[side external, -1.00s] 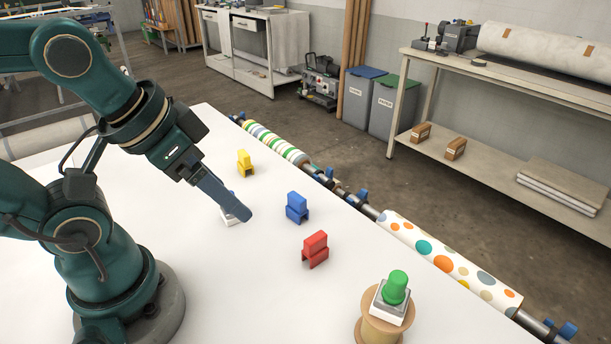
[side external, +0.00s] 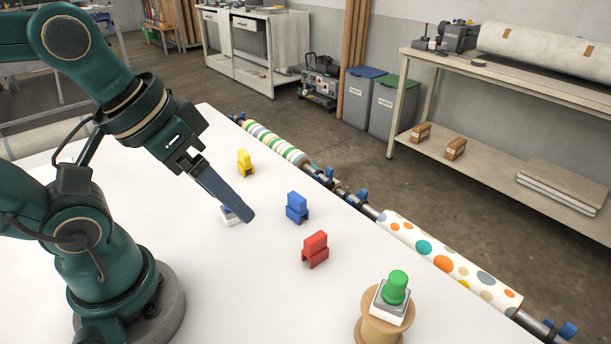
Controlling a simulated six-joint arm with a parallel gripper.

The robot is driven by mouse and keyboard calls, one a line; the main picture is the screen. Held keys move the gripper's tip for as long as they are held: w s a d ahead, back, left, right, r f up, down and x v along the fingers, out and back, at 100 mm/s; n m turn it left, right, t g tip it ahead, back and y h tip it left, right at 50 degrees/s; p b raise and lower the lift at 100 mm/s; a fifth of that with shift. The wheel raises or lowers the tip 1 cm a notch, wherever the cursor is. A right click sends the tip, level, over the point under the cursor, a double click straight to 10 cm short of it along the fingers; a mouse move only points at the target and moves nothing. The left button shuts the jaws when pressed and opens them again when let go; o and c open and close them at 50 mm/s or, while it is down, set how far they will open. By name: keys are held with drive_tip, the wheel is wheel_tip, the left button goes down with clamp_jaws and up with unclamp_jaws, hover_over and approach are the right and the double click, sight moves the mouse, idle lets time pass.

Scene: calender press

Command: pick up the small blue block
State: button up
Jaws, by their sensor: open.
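A small blue block (side external: 297,201) rests on a blue arch-shaped piece on the white table (side external: 215,300), right of centre. My gripper (side external: 247,216) is to its left, angled down to the right, and apart from it in the picture. Its fingers are seen edge-on, overlapping as one dark bar; it is open with nothing visible between them.
A red block (side external: 315,243) and a yellow block (side external: 244,160) stand nearby. Patterned rollers (side external: 450,262) line the right table edge. The table's front middle is clear.

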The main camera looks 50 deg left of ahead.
drive_tip(key=w+a+f+n+g+h, duration=0.1)
drive_tip(key=w+a+n+g+h, duration=0.25)
drive_tip(key=w+n+h, duration=0.6)
drive_tip(key=n+t+h, duration=0.2)
drive_tip(key=n+t, duration=0.2)
drive_tip(key=n, duration=0.9)
approach(297, 208)
drive_tip(key=shift+w+d+f, duration=0.35)
drive_tip(key=shift+d+f, duration=0.1)
drive_tip(key=shift+f, duration=0.15)
drive_tip(key=shift+w+d+f, duration=0.4)
drive_tip(key=shift+d+f, duration=0.05)
drive_tip(key=shift+f, duration=0.2)
drive_tip(key=shift+w+x, duration=0.2)
drive_tip(key=shift+x, duration=3.25)
drive_tip(key=shift+a, duration=0.1)
clamp_jaws()
drive_tip(key=shift+r, duration=0.1)
